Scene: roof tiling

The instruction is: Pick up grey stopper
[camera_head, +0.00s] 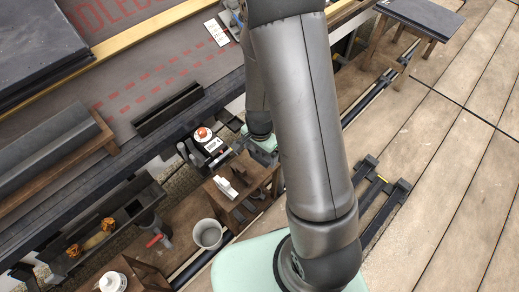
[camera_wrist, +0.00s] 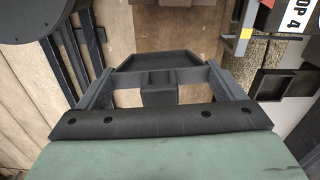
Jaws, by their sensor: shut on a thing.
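In the wrist view a dark grey piece (camera_wrist: 155,61), which looks like the grey stopper, sits between the two fingers of my gripper (camera_wrist: 157,78). The fingers are shut on it, and its far edge narrows away from me. Its lower side is hidden, so I cannot tell whether it touches anything beneath. In the head view my green gripper body (camera_head: 263,146) is beside the dark gutter edge, above a small wooden stand. The stopper cannot be made out there, as my arm and gripper cover that spot.
A device with a red dome (camera_head: 203,134) stands left of my gripper. The wooden stand (camera_head: 262,181) bears a white item (camera_head: 226,187). A grey bucket (camera_head: 208,234) and a dark trough (camera_head: 117,211) with orange items are lower left. Plank floor (camera_head: 440,150) lies open at right.

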